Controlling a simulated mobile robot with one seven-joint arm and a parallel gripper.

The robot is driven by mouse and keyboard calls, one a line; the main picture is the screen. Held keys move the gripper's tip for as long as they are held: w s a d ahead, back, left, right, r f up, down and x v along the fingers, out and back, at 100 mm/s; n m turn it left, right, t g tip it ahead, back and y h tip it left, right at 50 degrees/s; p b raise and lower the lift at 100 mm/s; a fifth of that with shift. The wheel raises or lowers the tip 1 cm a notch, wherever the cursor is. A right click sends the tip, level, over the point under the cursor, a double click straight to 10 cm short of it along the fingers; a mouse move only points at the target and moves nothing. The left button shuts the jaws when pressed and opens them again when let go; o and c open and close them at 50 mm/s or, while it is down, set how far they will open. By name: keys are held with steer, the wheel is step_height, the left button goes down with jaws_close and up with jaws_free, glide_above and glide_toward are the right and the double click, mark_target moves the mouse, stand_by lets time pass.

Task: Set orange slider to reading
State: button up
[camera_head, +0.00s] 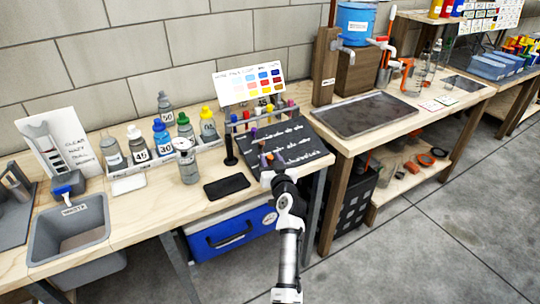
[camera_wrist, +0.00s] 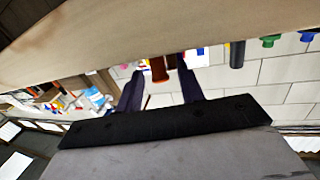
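A black sloped panel (camera_head: 296,138) with white writing and several coloured slider knobs stands at the right end of the near bench. An orange knob (camera_head: 270,157) sits low on it, beside a purple one (camera_head: 262,160). My gripper (camera_head: 272,176) is at the panel's lower front edge, close to these knobs; its fingers are hard to make out there. In the wrist view my gripper (camera_wrist: 160,66) has its two dark fingers apart. An orange-brown piece (camera_wrist: 158,70) shows between them, and I cannot tell whether they touch it. The panel's readings are too small to read.
A colour chart (camera_head: 250,82) stands behind the panel. Several bottles, a loose grey bottle (camera_head: 187,164) and a black slab (camera_head: 226,187) are to its left. A sink (camera_head: 70,228) is farther left. A second bench with a dark tray (camera_head: 363,114) is at the right.

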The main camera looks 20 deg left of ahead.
steer(key=shift+w+a, duration=0.45)
steer(key=shift+w, duration=0.15)
jaws_close()
